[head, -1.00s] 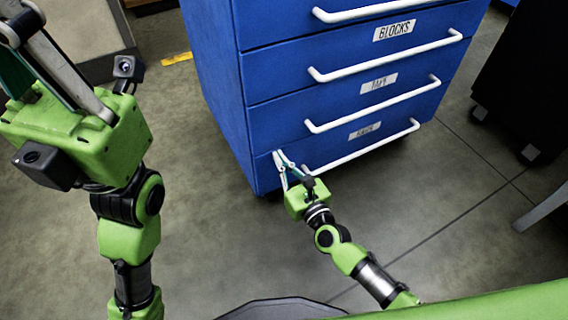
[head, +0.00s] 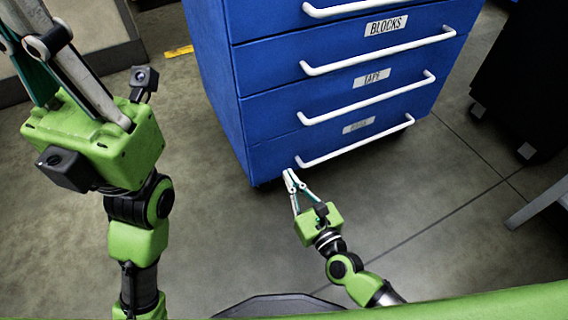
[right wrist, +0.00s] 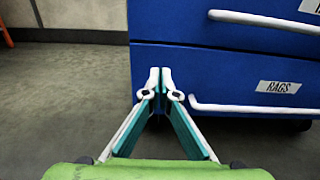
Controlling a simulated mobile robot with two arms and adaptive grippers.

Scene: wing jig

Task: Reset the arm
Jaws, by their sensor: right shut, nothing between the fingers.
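My right gripper (head: 289,174) is in front of the lower left part of a blue drawer cabinet (head: 217,75). Its fingertips are together with nothing between them, and in the right wrist view the gripper (right wrist: 161,72) also shows shut. The tips sit just left of the white handle of the bottom drawer, labelled RAGS (right wrist: 278,87), and appear apart from it. My left gripper rises at the upper left of the head view; its fingertips are cut off by the frame, so its opening is hidden.
The cabinet's drawers all look closed; labels BLOCKS (head: 386,25) and TAPE (head: 371,78) mark the ones above. A black wheeled unit (head: 525,80) stands at the right. Bare concrete floor (head: 430,245) lies around the cabinet.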

